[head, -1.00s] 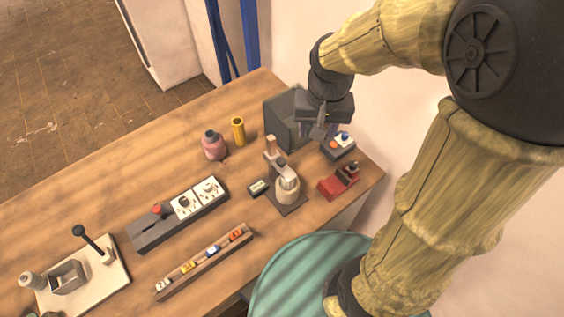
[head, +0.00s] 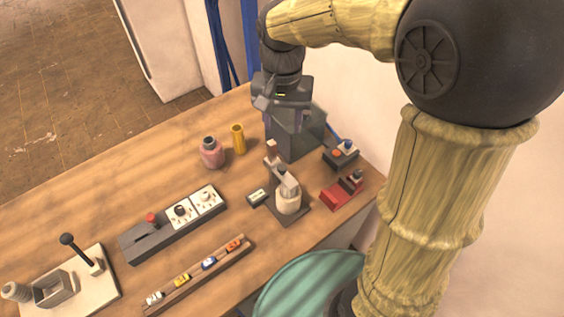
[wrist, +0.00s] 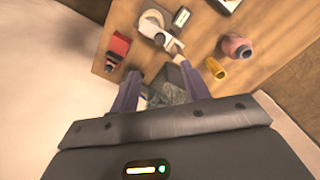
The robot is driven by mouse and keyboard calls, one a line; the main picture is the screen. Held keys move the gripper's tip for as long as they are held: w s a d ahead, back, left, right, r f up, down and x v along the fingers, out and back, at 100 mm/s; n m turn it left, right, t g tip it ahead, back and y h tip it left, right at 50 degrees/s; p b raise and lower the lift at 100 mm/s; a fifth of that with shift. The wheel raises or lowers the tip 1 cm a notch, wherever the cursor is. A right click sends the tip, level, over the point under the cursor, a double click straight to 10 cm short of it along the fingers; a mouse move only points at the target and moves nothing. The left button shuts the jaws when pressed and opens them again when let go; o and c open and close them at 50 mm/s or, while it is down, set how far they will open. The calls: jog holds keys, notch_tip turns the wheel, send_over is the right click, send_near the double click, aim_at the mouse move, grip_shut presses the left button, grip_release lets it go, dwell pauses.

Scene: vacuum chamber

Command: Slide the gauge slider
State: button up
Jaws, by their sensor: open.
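A dark grey bar (head: 140,243) with a red knob (head: 151,218) and two white dial plates (head: 194,206) lies left of centre on the table. The knob looks like a slider handle, but I cannot be sure it is the gauge slider. My gripper (head: 284,112) is open and empty, high above the back of the table over the dark grey box (head: 292,136). It is well apart from the bar. In the wrist view my gripper's fingers (wrist: 159,72) are spread, with the dark grey box below between them. The bar is not clearly visible there.
A white device (head: 288,198), a small display box (head: 257,197), a red block (head: 338,194) and a button box (head: 341,157) stand at right. A pink jar (head: 211,153) and a yellow cylinder (head: 238,139) stand behind. A rack of small blocks (head: 197,275) lies in front. The back left tabletop is clear.

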aim_at(282, 167)
notch_tip(282, 167, down, 15)
jog(key=shift+f+p, duration=0.2)
jog(key=shift+p, duration=0.15)
jog(key=shift+c, duration=0.2)
grip_shut()
jog(key=shift+r, duration=0.15)
